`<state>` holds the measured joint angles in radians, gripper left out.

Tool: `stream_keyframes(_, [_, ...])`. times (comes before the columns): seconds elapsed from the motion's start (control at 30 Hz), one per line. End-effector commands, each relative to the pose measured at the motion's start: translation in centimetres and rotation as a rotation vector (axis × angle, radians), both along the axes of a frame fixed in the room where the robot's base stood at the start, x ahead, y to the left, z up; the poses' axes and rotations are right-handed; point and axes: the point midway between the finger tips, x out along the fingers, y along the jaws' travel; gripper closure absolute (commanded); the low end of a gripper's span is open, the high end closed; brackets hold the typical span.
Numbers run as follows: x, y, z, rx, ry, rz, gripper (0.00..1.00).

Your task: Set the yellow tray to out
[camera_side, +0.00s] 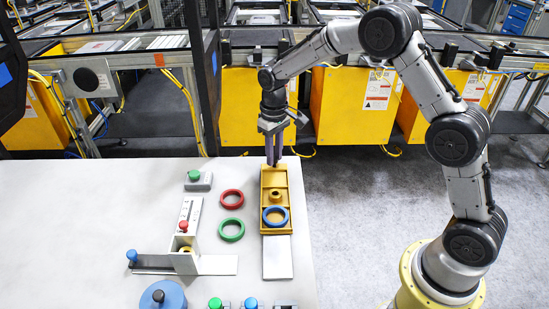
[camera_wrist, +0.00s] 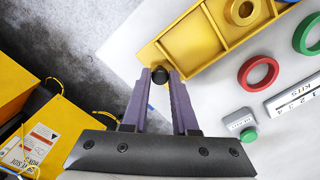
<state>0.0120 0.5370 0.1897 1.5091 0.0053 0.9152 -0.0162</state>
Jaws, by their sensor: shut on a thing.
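The yellow tray (camera_side: 265,187) lies on the white table's right side, with a yellow round boss inside it and a blue ring (camera_side: 267,217) in its near part. In the wrist view the tray (camera_wrist: 176,45) fills the upper middle. My gripper (camera_side: 272,163) is at the tray's far end, pointing down. In the wrist view my gripper (camera_wrist: 159,76) has its purple fingers on either side of a black knob (camera_wrist: 159,75) at the tray's end, shut on it. A pale flat track (camera_side: 277,259) extends from the tray's near end.
A red ring (camera_side: 232,190) and green ring (camera_side: 232,221) lie left of the tray. A grey block with a green button (camera_side: 194,178), a slide with a blue knob (camera_side: 132,255) and a blue round container (camera_side: 162,298) stand further left. Yellow machines (camera_side: 250,105) stand behind the table.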

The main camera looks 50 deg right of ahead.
Motion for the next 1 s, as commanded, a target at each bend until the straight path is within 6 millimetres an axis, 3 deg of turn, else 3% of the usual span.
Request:
stream_keyframes(0.13, [0.6,-0.5,0.3,-0.008,-0.023,-0.001,1.00])
stream_keyframes(0.17, [0.6,-0.5,0.3,-0.008,-0.023,-0.001,0.70])
stream_keyframes(0.3, [0.5,-0.4,0.2,-0.007,-0.020,-0.001,0.44])
stream_keyframes(0.73, [0.3,-0.3,0.9,-0.005,-0.013,-0.001,0.43])
stream_keyframes(1.0, [0.4,-0.3,5.9,-0.005,-0.018,-0.001,0.43])
